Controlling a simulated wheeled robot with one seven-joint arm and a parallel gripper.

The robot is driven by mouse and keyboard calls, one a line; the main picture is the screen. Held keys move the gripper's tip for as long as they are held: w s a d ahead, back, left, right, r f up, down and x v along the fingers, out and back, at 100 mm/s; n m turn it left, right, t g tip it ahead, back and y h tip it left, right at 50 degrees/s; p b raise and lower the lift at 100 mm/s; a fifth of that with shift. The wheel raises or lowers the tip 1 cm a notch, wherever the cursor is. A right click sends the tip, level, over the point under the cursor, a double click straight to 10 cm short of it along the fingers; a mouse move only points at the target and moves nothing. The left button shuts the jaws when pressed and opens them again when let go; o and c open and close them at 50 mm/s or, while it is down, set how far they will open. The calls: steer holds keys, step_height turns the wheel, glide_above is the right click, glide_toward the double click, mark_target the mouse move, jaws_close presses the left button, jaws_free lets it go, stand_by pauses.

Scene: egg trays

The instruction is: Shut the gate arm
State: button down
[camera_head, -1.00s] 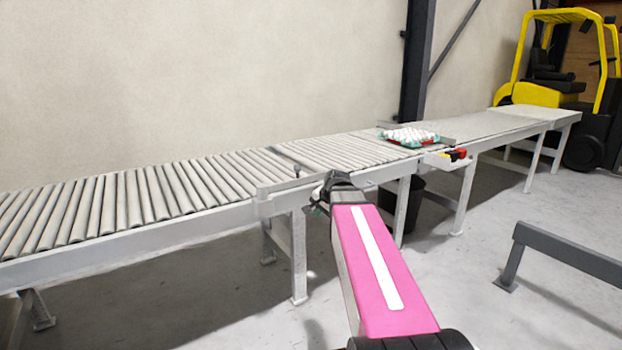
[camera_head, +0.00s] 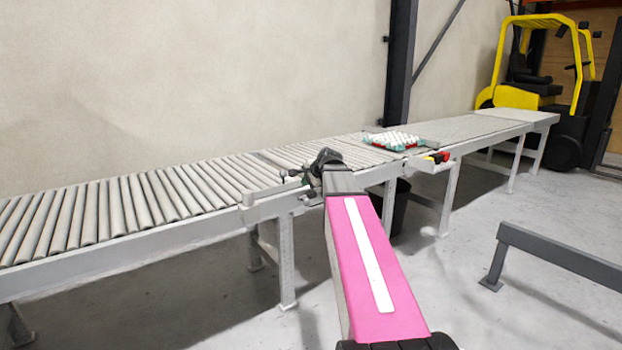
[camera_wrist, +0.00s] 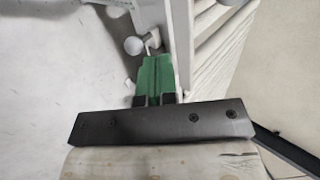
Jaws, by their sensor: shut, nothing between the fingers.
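The gate arm looks to be the light grey bar (camera_head: 265,190) along the near edge of the roller conveyor in the head view, partly hidden by my gripper and arm at its right end. My gripper (camera_head: 300,179) is over that near edge, close to the bar. In the wrist view its green fingers (camera_wrist: 155,70) are shut together and empty. A pale round knob (camera_wrist: 133,45) is just ahead of the fingertips. I cannot tell whether the fingers touch it.
The roller conveyor (camera_head: 120,207) runs left to right along the wall. A tray of white eggs (camera_head: 392,140) sits farther right on it, near a small red and yellow item (camera_head: 440,156). A grey floor rail (camera_head: 560,251) stands right; a yellow forklift (camera_head: 522,97) is behind.

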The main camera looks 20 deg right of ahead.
mark_target(294, 185)
steer(key=shift+w+a+f, duration=0.4)
steer(key=shift+w+f, duration=0.05)
steer(key=shift+w, duration=0.6)
steer(key=shift+w+a+f, duration=0.4)
steer(key=shift+w+a, duration=0.05)
steer(key=shift+w, duration=0.55)
steer(key=shift+w+a+f, duration=0.4)
steer(key=shift+w+f, duration=0.05)
steer(key=shift+w, duration=0.6)
